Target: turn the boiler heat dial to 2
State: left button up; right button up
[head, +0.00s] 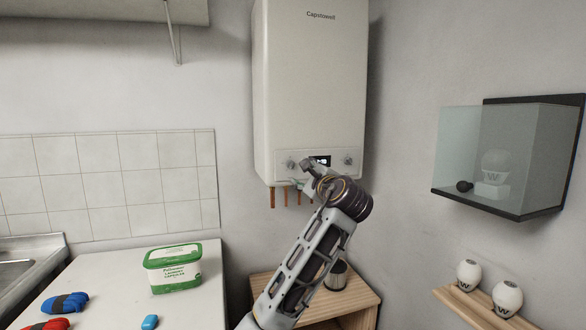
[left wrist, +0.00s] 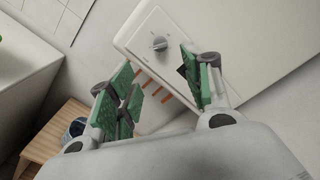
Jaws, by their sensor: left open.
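The white boiler (head: 310,85) hangs on the wall, with a dark display (head: 320,161) on its lower front. One dial (head: 290,165) is left of the display, and another dial (head: 348,160) is to its right. My left gripper (head: 304,176) is in front of the boiler's lower edge, close to the left dial. In the left wrist view the gripper (left wrist: 157,68) is open, its green pads spread and empty. A grey dial (left wrist: 160,43) with a scale shows just beyond the fingertips, apart from them. The scale numbers are too small to read. My right gripper is out of view.
Copper pipes (head: 285,197) stick out under the boiler. A wooden table (head: 360,292) with a metal cup (head: 337,276) stands below. A white counter (head: 115,270) with a green-and-white tub is at left. A glass case (head: 470,150) hangs at right.

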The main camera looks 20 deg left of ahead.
aim_at(292, 165)
pick_arm(q)
jog(key=shift+w, duration=0.1)
jog(key=x, duration=1.1)
jog(key=shift+x, duration=1.35)
jog(key=c, duration=1.1)
jog(key=shift+o, duration=0.2)
